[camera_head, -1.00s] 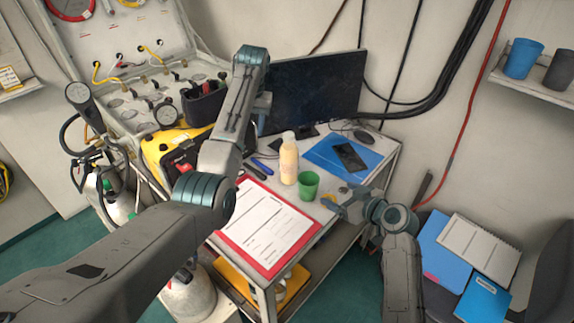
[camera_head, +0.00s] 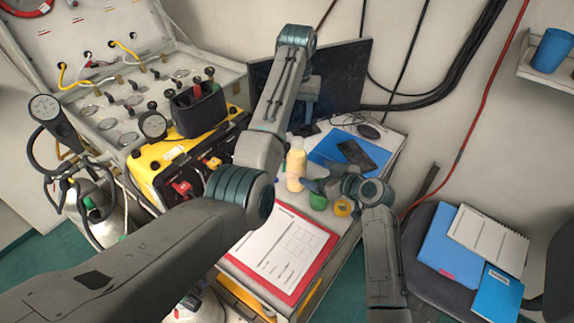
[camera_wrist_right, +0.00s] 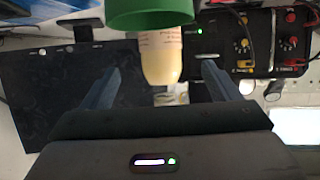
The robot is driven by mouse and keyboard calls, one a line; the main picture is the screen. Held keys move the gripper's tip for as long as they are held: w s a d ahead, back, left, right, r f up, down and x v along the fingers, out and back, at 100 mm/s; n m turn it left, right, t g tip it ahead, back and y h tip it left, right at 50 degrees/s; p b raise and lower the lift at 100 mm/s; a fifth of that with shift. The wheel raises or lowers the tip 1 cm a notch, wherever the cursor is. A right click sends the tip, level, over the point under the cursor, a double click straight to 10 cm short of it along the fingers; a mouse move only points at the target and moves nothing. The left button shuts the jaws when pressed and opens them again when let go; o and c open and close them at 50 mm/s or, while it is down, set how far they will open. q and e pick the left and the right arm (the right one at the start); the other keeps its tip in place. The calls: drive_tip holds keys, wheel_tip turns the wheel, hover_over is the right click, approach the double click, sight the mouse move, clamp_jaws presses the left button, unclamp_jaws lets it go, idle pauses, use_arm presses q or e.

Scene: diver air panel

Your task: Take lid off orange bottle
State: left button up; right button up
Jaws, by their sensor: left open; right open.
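The orange bottle (camera_head: 296,170), pale orange with a whitish lid (camera_head: 297,142), stands upright on the desk. In the right wrist view the bottle (camera_wrist_right: 162,55) appears upside down, between the directions of my spread fingers. My right gripper (camera_head: 314,186) is open and low at the bottle's right side; I cannot tell if it touches. A green cup (camera_head: 318,202) stands just in front of the bottle and also shows in the right wrist view (camera_wrist_right: 150,12). My left gripper (camera_head: 307,98) is open above the bottle, in front of the monitor, its fingertips hard to make out.
A red clipboard (camera_head: 318,270) with paper lies at the desk's front. A blue folder (camera_head: 328,150) with a dark phone (camera_head: 356,153) lies behind the bottle. A yellow ring (camera_head: 342,207) is beside the cup. The monitor (camera_head: 345,85) stands at the back.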

sight(304, 168)
use_arm(q)
drive_tip(key=shift+s+d+r, duration=0.3)
drive_tip(key=shift+s+d, duration=0.15)
use_arm(e)
drive_tip(key=shift+w+a+f, duration=0.15)
drive_tip(key=shift+w+a, duration=0.25)
use_arm(q)
drive_tip(key=shift+w+a+f, duration=0.15)
drive_tip(key=shift+w+a, duration=0.05)
drive_tip(key=shift+a, duration=0.05)
use_arm(e)
drive_tip(key=x, duration=0.7)
drive_tip(key=shift+w+a+f, duration=0.1)
drive_tip(key=shift+w+f, duration=0.05)
drive_tip(key=shift+w, duration=0.05)
drive_tip(key=shift+w+a+f, duration=0.15)
drive_tip(key=shift+w+a, duration=0.05)
use_arm(q)
drive_tip(key=shift+s+d, duration=0.25)
use_arm(e)
drive_tip(key=shift+a, duration=0.1)
use_arm(q)
drive_tip(key=shift+w+a, duration=0.1)
use_arm(e)
drive_tip(key=shift+w, duration=0.1)
